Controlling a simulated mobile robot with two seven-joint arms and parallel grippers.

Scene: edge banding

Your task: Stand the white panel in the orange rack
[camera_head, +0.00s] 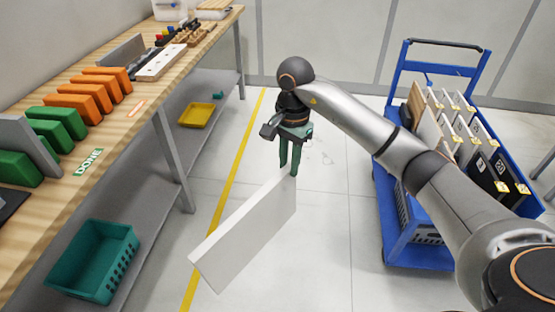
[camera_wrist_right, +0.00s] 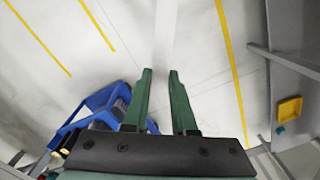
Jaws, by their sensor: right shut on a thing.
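The white panel (camera_head: 245,238) hangs on edge above the floor, between the workbench and the blue cart. My right gripper (camera_head: 288,168) is shut on its upper far end with green fingers. In the right wrist view the panel (camera_wrist_right: 164,40) runs away from between the fingertips (camera_wrist_right: 161,75). The orange rack (camera_head: 90,92), a row of several orange blocks with slots between them, stands on the workbench at the left. The panel is apart from it. My left gripper is not in view.
The wooden workbench (camera_head: 150,95) holds a green rack (camera_head: 55,122) with a grey panel and a DONE label (camera_head: 88,161). A teal crate (camera_head: 92,262) and a yellow tray (camera_head: 197,115) lie below. The blue cart (camera_head: 410,245) with several panels stands right. Floor between is clear.

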